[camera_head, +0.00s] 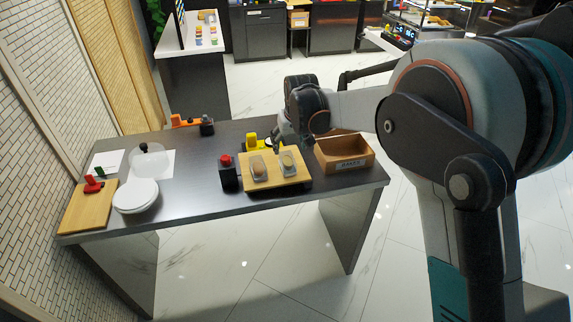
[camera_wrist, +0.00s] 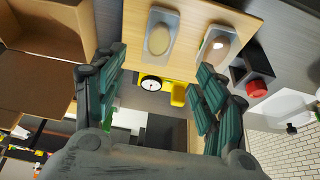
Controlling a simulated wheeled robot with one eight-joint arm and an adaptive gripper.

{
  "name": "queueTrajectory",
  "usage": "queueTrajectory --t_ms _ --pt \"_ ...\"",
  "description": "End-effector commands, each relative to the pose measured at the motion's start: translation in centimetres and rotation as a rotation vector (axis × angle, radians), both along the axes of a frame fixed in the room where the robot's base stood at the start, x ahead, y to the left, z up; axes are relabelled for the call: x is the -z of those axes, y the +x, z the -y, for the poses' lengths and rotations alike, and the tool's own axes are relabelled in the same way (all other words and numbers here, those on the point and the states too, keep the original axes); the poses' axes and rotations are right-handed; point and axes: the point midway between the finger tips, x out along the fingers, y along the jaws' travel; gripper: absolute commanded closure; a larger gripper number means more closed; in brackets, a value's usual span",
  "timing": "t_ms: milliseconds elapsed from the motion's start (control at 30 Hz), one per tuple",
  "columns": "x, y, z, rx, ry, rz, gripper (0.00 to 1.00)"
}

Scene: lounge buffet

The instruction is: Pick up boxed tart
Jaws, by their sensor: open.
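Two clear boxed pastries lie side by side on a wooden board (camera_head: 247,187). One box (camera_head: 288,168) holds a pale yellow oval pastry and is nearer the crate; it also shows in the wrist view (camera_wrist: 160,40). The other box (camera_head: 258,170) holds a browner pastry and also shows in the wrist view (camera_wrist: 214,46). I cannot tell for sure which is the tart. My gripper (camera_head: 287,138) is above the back edge of the board, beyond the boxes. In the wrist view its green-padded fingers (camera_wrist: 160,72) are spread wide, with nothing between them.
An open wooden crate (camera_head: 342,164) stands right of the board. A yellow scale (camera_wrist: 152,83) is behind the board. A black block with a red top (camera_head: 228,172) stands left of it. A white round plate (camera_head: 136,196) and a cutting board (camera_head: 88,208) are at the table's left.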

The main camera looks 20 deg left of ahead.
Motion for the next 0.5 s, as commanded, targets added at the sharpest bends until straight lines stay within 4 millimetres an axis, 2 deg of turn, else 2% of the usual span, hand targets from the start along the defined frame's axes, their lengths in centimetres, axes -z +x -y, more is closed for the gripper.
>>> queueTrajectory --t_ms 33,200,300,500 --pt "1.3 0.4 -0.2 0.001 0.000 0.000 0.35" --pt "4.1 1.4 -0.8 0.001 0.000 0.000 0.35" --pt "5.2 1.8 -1.1 0.001 0.000 0.000 0.35" --pt "6.1 2.1 -1.3 0.002 0.000 0.000 0.35"
